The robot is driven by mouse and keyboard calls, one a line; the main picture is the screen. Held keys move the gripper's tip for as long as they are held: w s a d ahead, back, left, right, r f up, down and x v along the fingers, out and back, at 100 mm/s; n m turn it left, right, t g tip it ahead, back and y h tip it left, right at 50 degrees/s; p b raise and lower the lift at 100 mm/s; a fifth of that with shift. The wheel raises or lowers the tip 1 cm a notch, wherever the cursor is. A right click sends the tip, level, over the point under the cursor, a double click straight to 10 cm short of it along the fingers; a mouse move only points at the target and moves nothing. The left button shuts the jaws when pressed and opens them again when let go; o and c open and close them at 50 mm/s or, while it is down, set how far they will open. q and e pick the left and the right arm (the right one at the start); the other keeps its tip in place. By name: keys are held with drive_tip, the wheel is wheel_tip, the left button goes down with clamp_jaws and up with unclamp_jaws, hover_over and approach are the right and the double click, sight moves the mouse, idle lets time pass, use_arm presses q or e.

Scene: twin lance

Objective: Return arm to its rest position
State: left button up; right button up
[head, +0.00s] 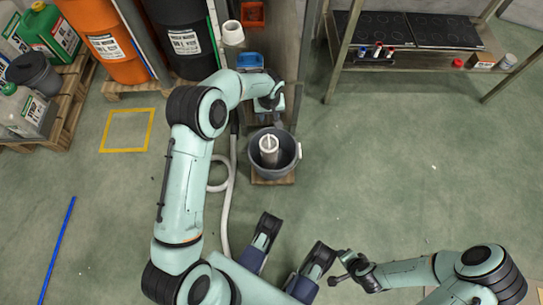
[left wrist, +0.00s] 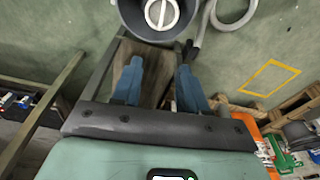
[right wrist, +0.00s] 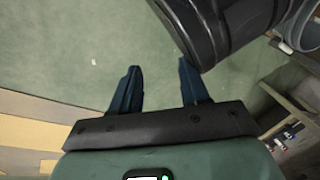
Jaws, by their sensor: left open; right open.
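My left arm reaches forward in the head view, and its left gripper (head: 268,103) hangs just behind the grey bucket (head: 288,165). In the left wrist view its two blue fingers (left wrist: 158,82) are apart with nothing between them; the bucket (left wrist: 135,25) lies beyond the tips. A pale cylinder with a handled cap (head: 269,148) stands in the bucket. My right arm is folded at the lower right, with its right gripper (head: 338,281) low near my body. In the right wrist view its fingers (right wrist: 158,88) are spread and empty above the floor.
A pale hose (head: 228,200) runs along the floor beside the bucket. An orange drum (head: 110,45) and a black drum (head: 185,50) stand back left. A metal shelf table (head: 400,62) stands back right. A blue strip (head: 58,245) lies left. The right floor is largely clear.

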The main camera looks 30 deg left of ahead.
use_arm(q)
drive_tip(key=shift+s+r, duration=0.2)
drive_tip(key=shift+r, duration=0.9)
use_arm(e)
drive_tip(key=shift+w+a+r, duration=0.1)
drive_tip(key=shift+w+r, duration=0.4)
drive_tip(key=shift+w, duration=0.15)
use_arm(q)
drive_tip(key=shift+d, duration=0.1)
